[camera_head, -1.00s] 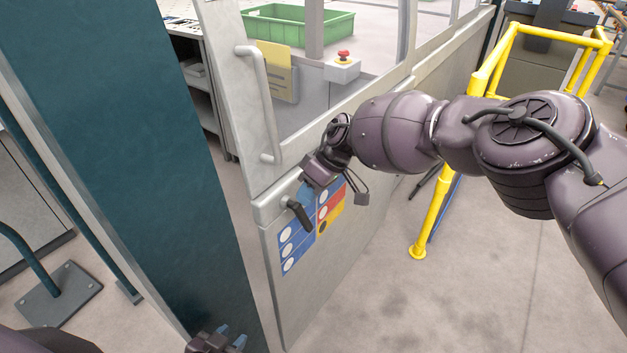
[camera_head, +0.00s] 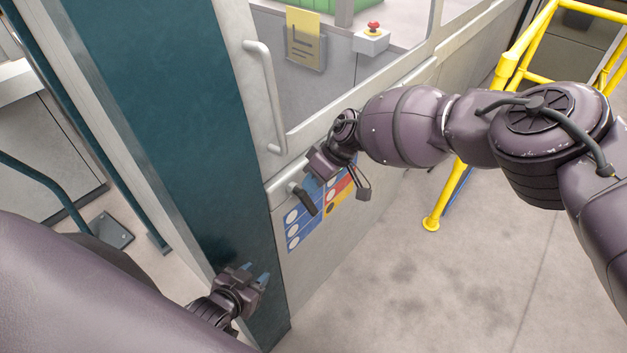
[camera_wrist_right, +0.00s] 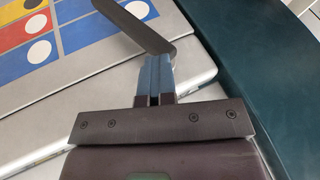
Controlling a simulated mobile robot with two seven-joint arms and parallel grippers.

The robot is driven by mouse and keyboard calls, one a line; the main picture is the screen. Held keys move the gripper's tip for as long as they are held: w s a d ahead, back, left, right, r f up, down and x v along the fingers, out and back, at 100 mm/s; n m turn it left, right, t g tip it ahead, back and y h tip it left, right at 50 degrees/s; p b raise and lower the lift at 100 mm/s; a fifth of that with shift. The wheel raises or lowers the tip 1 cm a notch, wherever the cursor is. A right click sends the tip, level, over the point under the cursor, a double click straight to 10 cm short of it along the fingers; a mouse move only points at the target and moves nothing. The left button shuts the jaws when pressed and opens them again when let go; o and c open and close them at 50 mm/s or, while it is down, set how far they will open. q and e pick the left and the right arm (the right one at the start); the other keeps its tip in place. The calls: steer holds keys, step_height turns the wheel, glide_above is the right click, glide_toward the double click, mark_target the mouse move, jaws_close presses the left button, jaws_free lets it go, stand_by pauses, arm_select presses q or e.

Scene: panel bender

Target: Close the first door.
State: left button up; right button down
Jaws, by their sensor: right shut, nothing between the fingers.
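The door (camera_head: 335,235) is a pale grey panel with a window, a white bar handle (camera_head: 264,95) and a dark lever (camera_head: 303,198). Its left edge meets the teal post (camera_head: 170,130) in the head view with no gap visible. My right gripper (camera_head: 311,182) is shut and empty at the door face, just above the lever. In the right wrist view its blue fingers (camera_wrist_right: 154,76) are together, with the tips close to the lever (camera_wrist_right: 140,27); I cannot tell if they touch. My left gripper (camera_head: 256,274) is open and empty in front of the post's lower part.
A yellow rail (camera_head: 447,195) stands right of the door, behind my right arm. A red emergency button (camera_head: 373,28) and a yellow sign (camera_head: 303,37) show through the window. The floor (camera_head: 400,290) in front of the door is clear.

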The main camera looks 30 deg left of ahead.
steer(key=shift+s, duration=0.15)
steer(key=v, duration=1.1)
steer(key=shift+p, duration=0.35)
